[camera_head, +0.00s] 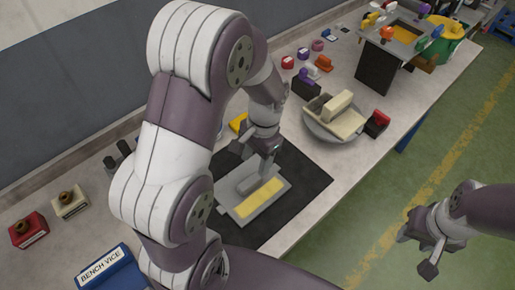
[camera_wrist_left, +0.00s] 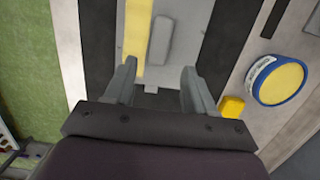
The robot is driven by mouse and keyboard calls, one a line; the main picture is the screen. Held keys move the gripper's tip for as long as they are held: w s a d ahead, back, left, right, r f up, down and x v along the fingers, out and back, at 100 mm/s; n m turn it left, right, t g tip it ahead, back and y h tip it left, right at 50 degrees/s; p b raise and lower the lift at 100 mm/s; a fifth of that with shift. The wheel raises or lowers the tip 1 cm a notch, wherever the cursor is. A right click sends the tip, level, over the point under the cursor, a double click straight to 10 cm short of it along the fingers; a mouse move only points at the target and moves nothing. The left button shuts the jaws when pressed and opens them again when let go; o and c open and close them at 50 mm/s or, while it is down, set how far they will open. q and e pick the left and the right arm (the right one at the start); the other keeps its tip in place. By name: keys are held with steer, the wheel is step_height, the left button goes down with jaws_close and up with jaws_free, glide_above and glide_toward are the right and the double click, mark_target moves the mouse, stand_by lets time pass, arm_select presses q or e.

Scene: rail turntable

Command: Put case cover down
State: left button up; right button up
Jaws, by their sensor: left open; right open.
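The case cover (camera_head: 240,207) is a flat grey plate with a yellow strip and a raised grey block. It lies on the black mat (camera_head: 305,185) on the bench. In the left wrist view the cover (camera_wrist_left: 185,45) shows just beyond the fingertips. My left gripper (camera_head: 262,160) is open above the cover's far part; in its wrist view the fingers (camera_wrist_left: 158,78) are apart with nothing gripped between them. My arm hides part of the mat. My right gripper (camera_head: 420,248) is open and empty, out over the green floor.
A round grey turntable (camera_head: 318,128) with a beige part stands right of the mat. Small coloured blocks and a dark stand (camera_head: 376,70) are beyond. A blue bench vice box (camera_head: 105,268) is at lower left. A blue-rimmed yellow disc (camera_wrist_left: 282,82) and yellow block (camera_wrist_left: 232,107) lie beside the mat.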

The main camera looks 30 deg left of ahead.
arm_select(q)
step_height(320, 180, up, 5)
steer(key=s+d+f+n+t, duration=0.2)
steer(key=s+n+t, duration=0.1)
steer(key=s+n, duration=0.1)
steer(key=shift+s+h, duration=0.4)
steer(key=shift+s, duration=0.3)
steer(key=shift+w, duration=0.1)
